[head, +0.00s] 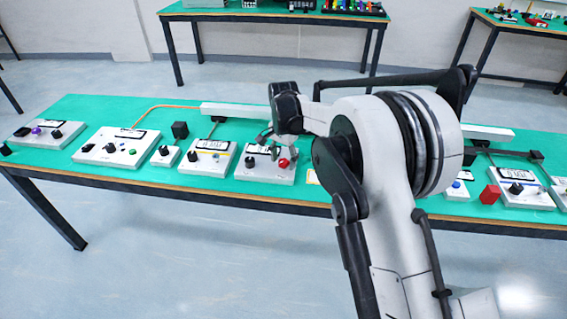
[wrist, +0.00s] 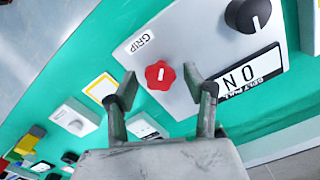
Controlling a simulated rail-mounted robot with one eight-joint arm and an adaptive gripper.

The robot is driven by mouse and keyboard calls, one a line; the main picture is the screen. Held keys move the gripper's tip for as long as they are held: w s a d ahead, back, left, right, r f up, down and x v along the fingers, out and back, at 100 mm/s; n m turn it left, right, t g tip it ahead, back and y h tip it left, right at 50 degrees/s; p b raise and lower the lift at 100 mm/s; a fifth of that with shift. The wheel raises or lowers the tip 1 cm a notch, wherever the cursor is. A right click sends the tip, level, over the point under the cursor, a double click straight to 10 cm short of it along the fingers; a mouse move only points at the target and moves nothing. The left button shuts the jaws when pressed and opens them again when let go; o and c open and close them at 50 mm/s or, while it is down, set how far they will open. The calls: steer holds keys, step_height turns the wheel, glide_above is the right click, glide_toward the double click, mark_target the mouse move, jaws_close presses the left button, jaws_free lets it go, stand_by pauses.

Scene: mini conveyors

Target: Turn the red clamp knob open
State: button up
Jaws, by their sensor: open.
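The red clamp knob (wrist: 159,75) shows in the wrist view as a lobed red knob with a white mark, on a white panel (wrist: 188,50) labelled "GRIP". In the head view the red knob (head: 284,163) sits at the right side of its white box (head: 256,174). My gripper (wrist: 160,82) is open, with one finger on each side of the knob and a visible gap to it on both sides. In the head view my gripper (head: 272,138) is just above the box, partly hidden by my arm. I cannot tell its exact height above the knob.
A black dial (wrist: 247,14) and a display (wrist: 250,74) share the panel. Other white control boxes, such as one with a green knob (head: 110,149), line the green table (head: 110,105). A white bar (head: 235,109) runs behind.

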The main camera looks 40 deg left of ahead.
steer(key=shift+f, duration=0.6)
steer(key=c, duration=1.1)
